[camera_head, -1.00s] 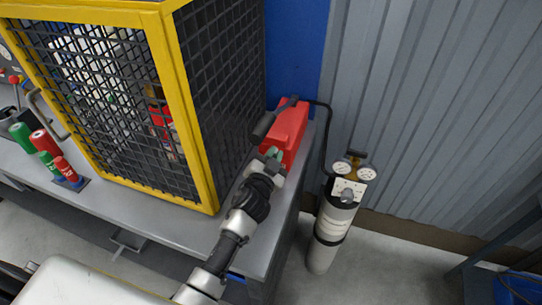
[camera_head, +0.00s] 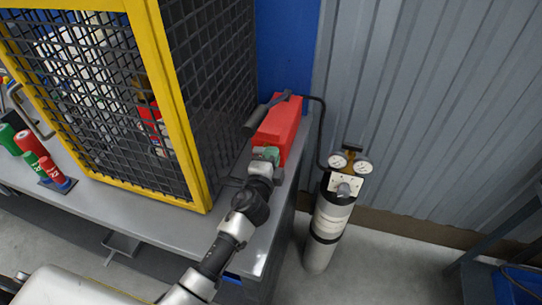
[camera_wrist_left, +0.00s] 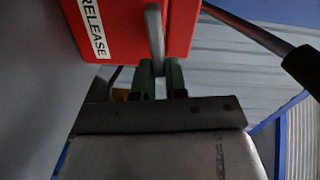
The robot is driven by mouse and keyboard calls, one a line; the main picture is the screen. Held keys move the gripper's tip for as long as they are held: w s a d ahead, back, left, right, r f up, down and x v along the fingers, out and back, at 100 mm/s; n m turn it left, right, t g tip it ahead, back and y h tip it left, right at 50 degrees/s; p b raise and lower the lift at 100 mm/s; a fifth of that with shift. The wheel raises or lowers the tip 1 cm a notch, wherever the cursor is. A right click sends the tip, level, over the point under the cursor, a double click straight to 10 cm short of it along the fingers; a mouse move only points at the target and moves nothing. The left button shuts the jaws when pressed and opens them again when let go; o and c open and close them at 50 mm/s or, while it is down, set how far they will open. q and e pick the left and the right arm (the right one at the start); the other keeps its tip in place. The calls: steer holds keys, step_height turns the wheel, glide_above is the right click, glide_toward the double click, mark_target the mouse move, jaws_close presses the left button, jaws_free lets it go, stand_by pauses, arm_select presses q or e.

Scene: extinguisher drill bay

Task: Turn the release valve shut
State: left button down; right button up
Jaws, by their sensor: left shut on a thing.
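The red release box (camera_head: 280,127) stands on the bench's right end, beside the cage. Its "RELEASE" label shows in the left wrist view (camera_wrist_left: 93,28). A grey valve handle (camera_wrist_left: 154,35) sticks out from the box's face. My left gripper (camera_head: 266,154) is at the near face of the box, its green fingertips (camera_wrist_left: 159,78) shut on the lower end of this handle. The fingers hide the handle in the head view. A black lever with a thick grip (camera_head: 262,116) lies across the box top, apart from my fingers. My right gripper is not in view.
A yellow-framed mesh cage (camera_head: 180,110) stands close left of my left arm. A gas cylinder with two gauges (camera_head: 330,225) stands on the floor to the right, with a black hose (camera_head: 321,130) to the box. Red and green canisters (camera_head: 30,150) are far left.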

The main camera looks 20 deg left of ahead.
arm_select(q)
steer(key=shift+f+m, duration=0.25)
steer(key=shift+m, duration=0.65)
steer(key=c, duration=1.2)
jaws_free()
steer(key=shift+o, duration=0.2)
steer(key=s+b, duration=0.1)
steer(key=s, duration=1)
steer(key=shift+a+b, duration=0.15)
steer(key=shift+b, duration=0.25)
steer(key=shift+f, duration=0.1)
